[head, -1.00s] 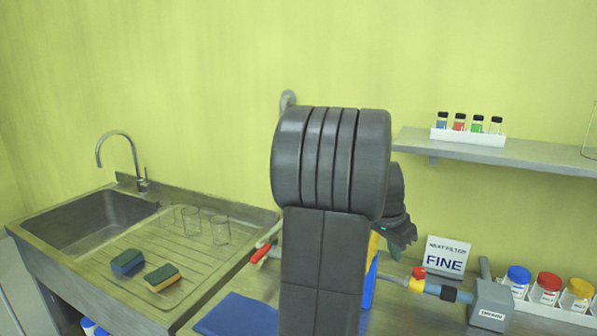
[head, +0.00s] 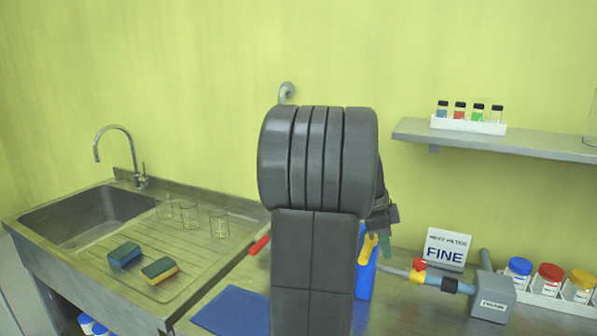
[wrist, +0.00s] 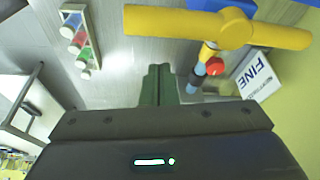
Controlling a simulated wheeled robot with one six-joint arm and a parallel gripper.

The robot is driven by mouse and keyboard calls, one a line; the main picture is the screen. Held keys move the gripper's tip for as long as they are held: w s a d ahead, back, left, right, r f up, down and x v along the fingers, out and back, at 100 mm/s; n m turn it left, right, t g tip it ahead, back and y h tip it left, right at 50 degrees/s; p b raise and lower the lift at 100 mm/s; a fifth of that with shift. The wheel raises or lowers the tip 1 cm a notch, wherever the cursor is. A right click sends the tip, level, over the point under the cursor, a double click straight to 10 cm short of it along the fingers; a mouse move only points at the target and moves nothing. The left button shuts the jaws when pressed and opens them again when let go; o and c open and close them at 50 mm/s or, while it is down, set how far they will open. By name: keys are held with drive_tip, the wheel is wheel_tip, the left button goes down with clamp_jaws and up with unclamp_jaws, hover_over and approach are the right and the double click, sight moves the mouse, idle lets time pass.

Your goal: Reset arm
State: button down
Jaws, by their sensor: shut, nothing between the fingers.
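My gripper (wrist: 160,84) shows in the wrist view with its green fingers together and nothing between them. In the head view my gripper (head: 386,246) is mostly hidden behind my dark arm, above the bench. A yellow T-shaped bar (wrist: 220,27) and a pipe with a red knob (wrist: 215,67) lie beyond the fingers in the wrist view, apart from them as far as I can tell.
A pump-like grey box (head: 493,297), a FINE sign (head: 446,249) and a rack of jars (head: 553,298) stand at right. A blue mat (head: 232,312) lies on the bench. A shelf (head: 500,138) holds vials. The sink (head: 90,215), beakers and sponges are at left.

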wheel_tip(320, 180, up, 10)
drive_tip(key=a+m, duration=0.1)
drive_tip(key=a, duration=0.2)
drive_tip(key=w+a+x, duration=0.1)
drive_tip(key=x, duration=0.9)
drive_tip(key=w+d+n+t+y+p, duration=0.1)
drive_tip(key=w+d+n+t+p, duration=0.3)
drive_tip(key=n, duration=1.2)
drive_tip(key=shift+w+d+f+y+p, duration=0.35)
drive_tip(key=shift+w+d+p, duration=0.5)
drive_tip(key=shift+d+p, duration=0.4)
drive_tip(key=shift+a+f+t, duration=0.1)
drive_tip(key=shift+t, duration=0.2)
